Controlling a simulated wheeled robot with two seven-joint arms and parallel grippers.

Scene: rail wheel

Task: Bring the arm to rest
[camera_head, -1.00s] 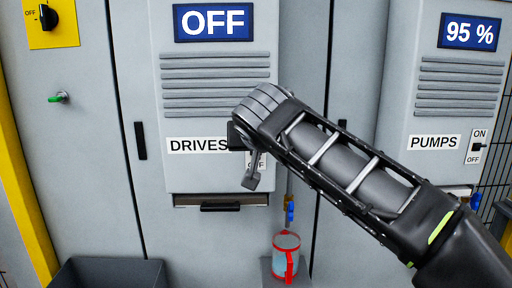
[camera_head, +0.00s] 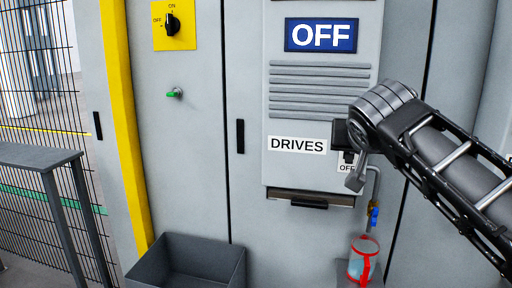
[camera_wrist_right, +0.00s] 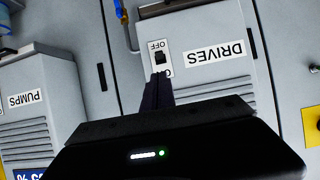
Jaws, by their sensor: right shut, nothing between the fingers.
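My right arm comes in from the right in the head view. Its gripper (camera_head: 355,182) is in front of the lower right part of the DRIVES box (camera_head: 322,95), close to the box's switch (camera_head: 347,158), which it partly covers. In the right wrist view the shut, empty fingers (camera_wrist_right: 158,80) point at the switch plate (camera_wrist_right: 160,55), and the OFF label shows beyond the fingertips. I cannot tell whether they touch the plate. The display (camera_head: 320,35) on the box reads OFF. My left gripper is not in view.
A yellow plate with a black rotary knob (camera_head: 172,24) and a green button (camera_head: 175,92) are on the cabinet to the left. A dark grey bin (camera_head: 190,262) stands below. A red-framed container (camera_head: 364,260) sits under a blue-handled valve (camera_head: 374,217). A grey table (camera_head: 40,156) is far left.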

